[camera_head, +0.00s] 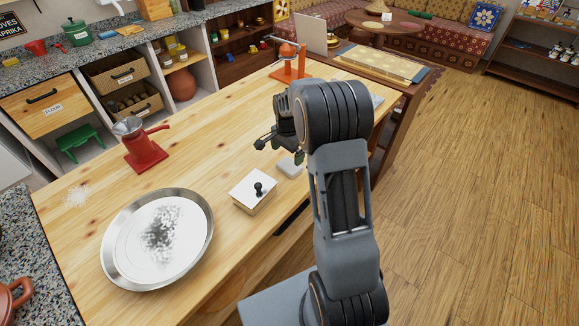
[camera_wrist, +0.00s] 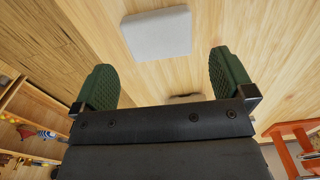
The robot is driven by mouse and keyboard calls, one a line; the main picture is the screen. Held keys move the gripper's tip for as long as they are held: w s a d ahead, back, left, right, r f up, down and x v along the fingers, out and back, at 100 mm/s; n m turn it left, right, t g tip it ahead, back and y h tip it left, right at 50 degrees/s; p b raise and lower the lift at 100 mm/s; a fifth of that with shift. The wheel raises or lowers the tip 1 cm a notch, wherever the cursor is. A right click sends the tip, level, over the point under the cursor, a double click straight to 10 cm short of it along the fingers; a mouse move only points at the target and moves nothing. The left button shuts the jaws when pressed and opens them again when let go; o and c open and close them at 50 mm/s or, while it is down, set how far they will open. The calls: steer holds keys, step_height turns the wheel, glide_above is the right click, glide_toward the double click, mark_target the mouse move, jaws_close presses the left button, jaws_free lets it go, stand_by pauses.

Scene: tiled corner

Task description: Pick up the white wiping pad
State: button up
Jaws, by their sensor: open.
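The white wiping pad (camera_head: 289,168) is a pale, flat block with rounded corners. It lies on the wooden table near its front edge, beside a white box with a black knob. In the wrist view the pad (camera_wrist: 157,33) lies on the wood beyond my fingertips, at the top of the picture. My gripper (camera_head: 281,149) hangs above the table close to the pad. In the wrist view my gripper (camera_wrist: 162,72) has its two green pads wide apart with nothing between them. My arm hides part of the table to the right of the pad.
The white box (camera_head: 252,195) is left of the pad. A round metal tray (camera_head: 110,268) with dark smudges lies further left. A red-based grinder (camera_head: 147,153) and an orange stand (camera_head: 289,72) stand further back. The middle of the table is clear.

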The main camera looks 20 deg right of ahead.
mark_target(289, 165)
steer(key=shift+s+d+f+p, duration=0.1)
steer(key=shift+f+p, duration=0.35)
steer(key=shift+f, duration=1.3)
steer(key=shift+d+f+p, duration=0.1)
steer(key=shift+f+p, duration=0.3)
steer(key=shift+f, duration=1.3)
steer(key=c, duration=0.6)
